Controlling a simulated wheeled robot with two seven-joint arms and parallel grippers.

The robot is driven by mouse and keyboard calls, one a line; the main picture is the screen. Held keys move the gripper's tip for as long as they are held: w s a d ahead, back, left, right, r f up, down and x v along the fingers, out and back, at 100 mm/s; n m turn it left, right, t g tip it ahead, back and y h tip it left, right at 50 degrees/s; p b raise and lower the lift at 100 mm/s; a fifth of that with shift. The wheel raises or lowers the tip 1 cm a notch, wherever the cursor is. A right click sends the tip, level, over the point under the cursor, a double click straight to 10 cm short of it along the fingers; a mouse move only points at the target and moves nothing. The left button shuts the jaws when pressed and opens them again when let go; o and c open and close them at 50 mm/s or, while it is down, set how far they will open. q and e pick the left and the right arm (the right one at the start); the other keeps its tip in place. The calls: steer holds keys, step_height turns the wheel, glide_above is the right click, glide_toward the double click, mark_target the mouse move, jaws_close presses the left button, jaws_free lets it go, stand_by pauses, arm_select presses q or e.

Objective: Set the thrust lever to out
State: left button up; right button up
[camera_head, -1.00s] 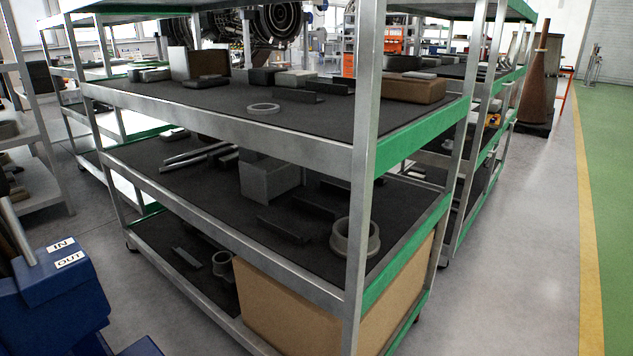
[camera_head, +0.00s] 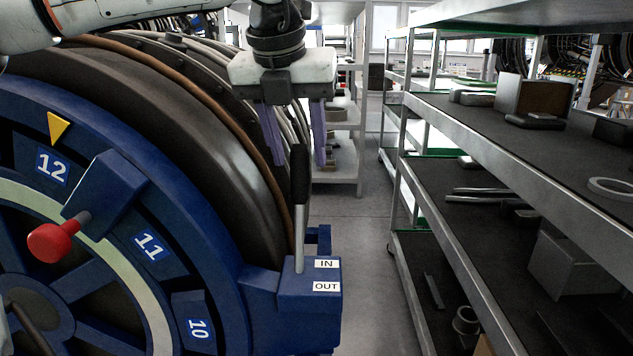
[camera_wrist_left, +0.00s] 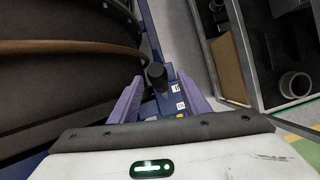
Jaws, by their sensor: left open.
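The thrust lever (camera_head: 299,205) is a thin metal rod with a black grip, standing nearly upright from a blue box (camera_head: 311,306) labelled IN and OUT. Its base is level with the IN label. My left gripper (camera_head: 293,148) is open, its purple fingers pointing down on either side of the black grip's top in the head view. In the left wrist view the lever's black grip (camera_wrist_left: 156,75) shows between the two open fingers (camera_wrist_left: 150,98). I cannot tell whether either finger touches it. My right gripper is not in view.
A big blue numbered wheel (camera_head: 103,215) with a red knob (camera_head: 54,242) and a yellow pointer (camera_head: 58,127) fills the left. Dark engine casing (camera_head: 190,130) lies behind it. Metal shelving (camera_head: 465,117) stands on the right, with clear floor (camera_head: 365,225) between.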

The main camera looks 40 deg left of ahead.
mark_target(303, 185)
arm_select(q)
steer(key=x, duration=0.8)
steer(key=shift+s+f, duration=0.15)
steer(key=shift+s, duration=0.1)
jaws_close()
